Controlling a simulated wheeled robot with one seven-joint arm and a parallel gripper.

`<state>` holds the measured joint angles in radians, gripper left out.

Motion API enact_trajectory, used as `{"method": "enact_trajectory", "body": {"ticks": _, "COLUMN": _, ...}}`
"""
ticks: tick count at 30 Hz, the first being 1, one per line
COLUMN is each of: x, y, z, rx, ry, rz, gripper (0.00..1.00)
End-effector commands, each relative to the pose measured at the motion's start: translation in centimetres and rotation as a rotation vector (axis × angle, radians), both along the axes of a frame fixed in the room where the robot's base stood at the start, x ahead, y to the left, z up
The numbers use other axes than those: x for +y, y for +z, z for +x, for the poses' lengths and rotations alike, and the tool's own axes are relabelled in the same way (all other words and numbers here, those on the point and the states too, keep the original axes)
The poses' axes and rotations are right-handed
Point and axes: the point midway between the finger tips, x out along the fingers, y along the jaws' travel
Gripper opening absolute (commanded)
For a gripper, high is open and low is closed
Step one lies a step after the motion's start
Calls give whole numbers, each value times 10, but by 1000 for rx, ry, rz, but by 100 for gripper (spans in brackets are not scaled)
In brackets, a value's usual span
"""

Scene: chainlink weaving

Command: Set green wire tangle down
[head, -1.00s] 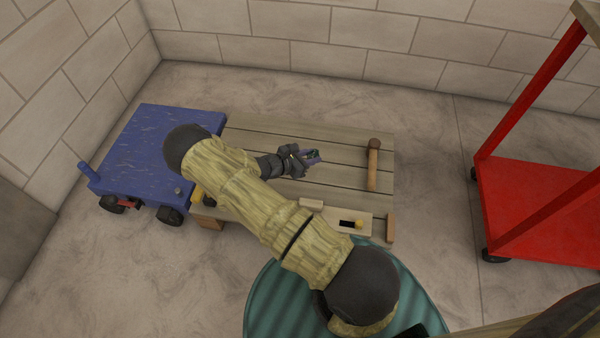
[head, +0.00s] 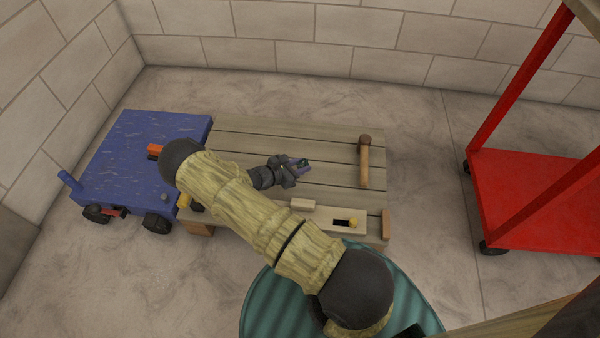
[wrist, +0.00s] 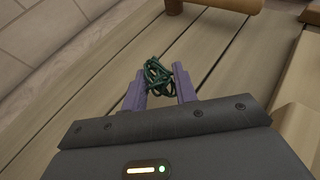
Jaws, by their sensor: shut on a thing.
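The green wire tangle (wrist: 158,78) is a small dark green bundle of looped wire. In the wrist view it sits between the two purple fingers of my gripper (wrist: 160,88), which are shut on it. In the head view my gripper (head: 297,168) is over the middle of the wooden bench (head: 260,139), and the tangle (head: 303,162) shows as a small dark green spot at the fingertips. I cannot tell whether the tangle touches the bench planks or hangs just above them.
A wooden mallet (head: 364,165) lies at the bench's right side. A block with a slot and yellow knob (head: 352,222) is at the front edge. A blue cart (head: 130,155) stands left, with an orange item (head: 154,150) on it. A red shelf cart (head: 535,195) stands right.

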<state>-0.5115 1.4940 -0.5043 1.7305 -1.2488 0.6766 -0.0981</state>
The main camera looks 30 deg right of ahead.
Motion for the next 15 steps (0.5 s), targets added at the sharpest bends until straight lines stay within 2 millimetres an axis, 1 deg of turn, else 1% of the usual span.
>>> {"method": "enact_trajectory", "body": {"ticks": 6, "x": 0, "y": -30, "z": 0, "rx": 1, "ry": 2, "rz": 0, "gripper": 7}}
{"method": "enact_trajectory", "body": {"ticks": 8, "x": 0, "y": -36, "z": 0, "rx": 1, "ry": 1, "rz": 0, "gripper": 7}}
{"method": "enact_trajectory", "body": {"ticks": 10, "x": 1, "y": -39, "z": 0, "rx": -1, "ry": 2, "rz": 0, "gripper": 7}}
{"method": "enact_trajectory", "body": {"ticks": 15, "x": 1, "y": -37, "z": 0, "rx": 0, "ry": 1, "rz": 0, "gripper": 7}}
